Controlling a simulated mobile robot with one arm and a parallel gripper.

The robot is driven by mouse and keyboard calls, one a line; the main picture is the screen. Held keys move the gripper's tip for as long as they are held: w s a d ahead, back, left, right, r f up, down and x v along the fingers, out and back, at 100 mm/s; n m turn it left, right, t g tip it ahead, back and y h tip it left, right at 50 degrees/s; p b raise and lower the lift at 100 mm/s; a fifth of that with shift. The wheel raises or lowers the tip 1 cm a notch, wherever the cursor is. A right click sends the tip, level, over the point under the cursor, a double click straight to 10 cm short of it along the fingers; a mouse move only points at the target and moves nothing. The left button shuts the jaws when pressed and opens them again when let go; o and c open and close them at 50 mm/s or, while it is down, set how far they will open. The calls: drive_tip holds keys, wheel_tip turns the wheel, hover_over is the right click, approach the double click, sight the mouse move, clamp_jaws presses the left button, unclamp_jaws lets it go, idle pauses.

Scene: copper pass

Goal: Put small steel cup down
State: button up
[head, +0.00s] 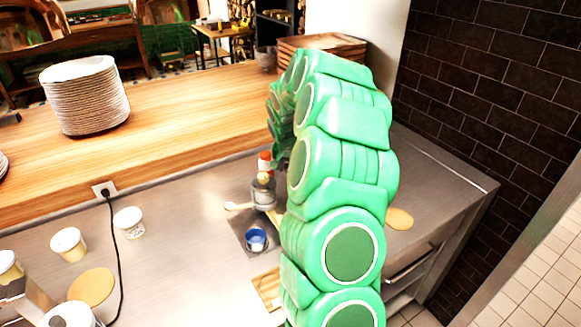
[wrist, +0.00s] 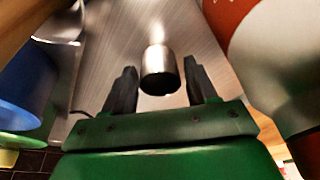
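The small steel cup (wrist: 160,72) shows in the wrist view between the two dark fingers of my gripper (wrist: 160,88). A gap shows on each side of the cup, so the fingers are open and not closed on it. Brushed steel lies behind the cup; I cannot tell for certain whether the cup rests on it. In the head view my green arm hides the gripper, and I cannot make out the cup there.
A large red and white object (wrist: 285,55) is close on the right in the wrist view, and a blue one (wrist: 25,90) on the left. In the head view, a grey pot (head: 263,192) and a blue cup (head: 256,239) stand near my arm. The steel counter (head: 185,255) has free room left of them.

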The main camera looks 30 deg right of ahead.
drive_tip(key=shift+o, duration=0.7)
drive_tip(key=shift+r, duration=0.15)
drive_tip(key=v, duration=1.2)
drive_tip(key=s+a+r+n, duration=0.2)
drive_tip(key=s+a+r, duration=0.2)
drive_tip(key=s+a, duration=0.4)
drive_tip(key=s+a+n+g, duration=0.1)
drive_tip(key=s+a, duration=0.4)
drive_tip(key=s, duration=0.7)
drive_tip(key=s+a+n+g+y, duration=0.1)
drive_tip(key=s+a+n, duration=0.2)
drive_tip(key=s+a, duration=0.3)
drive_tip(key=s+a+n+g+y, duration=0.1)
drive_tip(key=s+a, duration=0.5)
drive_tip(key=s, duration=1.1)
drive_tip(key=shift+s+a+n+g, duration=0.3)
drive_tip(key=shift+n+g, duration=0.2)
drive_tip(key=shift+n, duration=0.5)
